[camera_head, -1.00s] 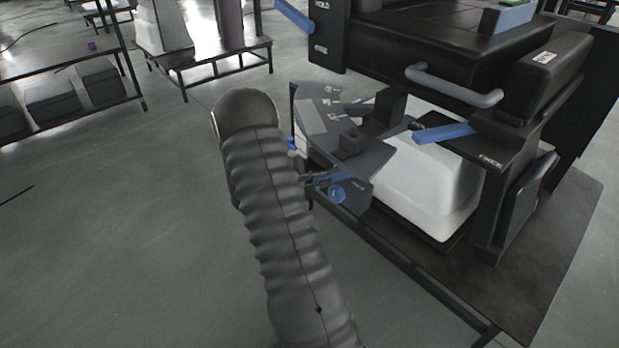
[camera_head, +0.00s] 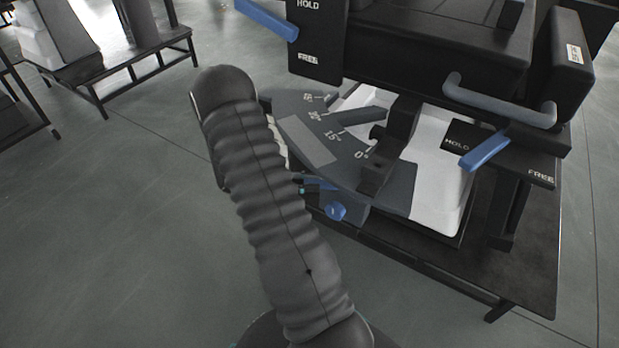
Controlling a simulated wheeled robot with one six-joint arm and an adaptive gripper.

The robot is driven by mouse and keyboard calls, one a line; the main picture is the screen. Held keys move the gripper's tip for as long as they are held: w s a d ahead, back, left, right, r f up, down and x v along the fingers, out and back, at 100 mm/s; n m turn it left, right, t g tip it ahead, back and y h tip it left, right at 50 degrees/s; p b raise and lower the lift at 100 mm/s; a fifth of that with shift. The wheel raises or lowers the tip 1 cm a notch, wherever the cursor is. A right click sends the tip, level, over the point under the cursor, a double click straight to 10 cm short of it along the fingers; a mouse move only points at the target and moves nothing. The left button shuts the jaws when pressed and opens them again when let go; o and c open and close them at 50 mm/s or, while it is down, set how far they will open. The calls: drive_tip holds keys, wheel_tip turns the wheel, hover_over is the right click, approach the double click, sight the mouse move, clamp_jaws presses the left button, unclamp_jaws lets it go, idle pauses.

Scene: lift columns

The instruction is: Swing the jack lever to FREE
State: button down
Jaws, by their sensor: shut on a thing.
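A blue lever (camera_head: 485,151) sits on a black plate at the right, marked HOLD at its left and FREE at its right. It points down and left, nearer HOLD. A second blue lever (camera_head: 266,18) sticks out at the top, left of a black panel marked HOLD and FREE. I cannot tell which one is the jack lever. My gripper (camera_head: 308,185) is mostly hidden behind my ribbed arm. It is shut on a small blue part beside the grey angle plate.
The grey angle plate (camera_head: 310,140) carries degree marks and a dark block at 0°. A grey bar handle (camera_head: 500,101) stands above the right lever. A white block (camera_head: 440,180) rests on the dark table (camera_head: 525,255). Floor is clear at the left and front.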

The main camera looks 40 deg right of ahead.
drive_tip(key=shift+d, duration=0.1)
idle(0.4)
drive_tip(key=c, duration=0.9)
unclamp_jaws()
drive_tip(key=shift+w, duration=0.1)
drive_tip(key=v, duration=1.2)
